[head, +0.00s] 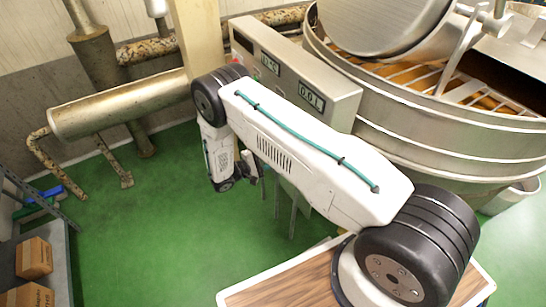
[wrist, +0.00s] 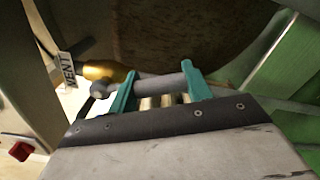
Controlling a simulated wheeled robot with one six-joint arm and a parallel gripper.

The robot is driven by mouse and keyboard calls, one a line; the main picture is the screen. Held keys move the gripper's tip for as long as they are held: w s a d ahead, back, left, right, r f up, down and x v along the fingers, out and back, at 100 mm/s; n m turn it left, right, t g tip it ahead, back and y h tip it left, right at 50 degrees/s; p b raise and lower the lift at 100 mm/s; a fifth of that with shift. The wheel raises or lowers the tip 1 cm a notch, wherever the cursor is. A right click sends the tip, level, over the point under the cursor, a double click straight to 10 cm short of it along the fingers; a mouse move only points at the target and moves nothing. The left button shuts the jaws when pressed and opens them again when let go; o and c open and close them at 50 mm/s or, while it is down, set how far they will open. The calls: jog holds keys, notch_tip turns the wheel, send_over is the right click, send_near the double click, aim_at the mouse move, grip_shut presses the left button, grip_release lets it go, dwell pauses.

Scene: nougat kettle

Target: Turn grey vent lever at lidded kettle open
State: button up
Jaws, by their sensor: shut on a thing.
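The grey vent lever (wrist: 160,86) shows in the wrist view as a short rod beside a brass valve body (wrist: 105,71). A white label reading VENT (wrist: 69,71) is left of the valve. My gripper (wrist: 158,76) has teal fingers and is shut on the lever, with the rod running across between them. In the head view the large steel kettle (head: 440,140) stands at the right, with its round lid (head: 385,18) above it. The lever and valve are hidden there by my arm, which reaches down beside the kettle.
A control box (head: 292,72) with displays is fixed by the kettle. A brown, stained curved surface (wrist: 185,35) fills the space behind the lever. Pipes (head: 120,105) run along the left wall. Boxes (head: 33,258) stand at lower left. Green floor (head: 130,225) is clear between.

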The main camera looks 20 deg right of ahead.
jog(key=shift+w+a+f+m, duration=0.15)
jog(key=shift+w+m, duration=0.4)
jog(key=shift+m, duration=0.3)
jog(key=shift+w+a+f+m, duration=0.15)
jog(key=shift+w+m, duration=0.35)
jog(key=shift+m, duration=0.3)
jog(key=shift+w+f+m, duration=0.15)
jog(key=shift+w+m, duration=0.4)
jog(key=shift+m, duration=0.3)
jog(key=shift+w, duration=0.1)
jog(key=o, duration=1.4)
jog(key=shift+a, duration=0.1)
jog(key=a, duration=0.5)
jog(key=s+a, duration=0.1)
jog(key=a, duration=0.1)
jog(key=shift+a, duration=0.3)
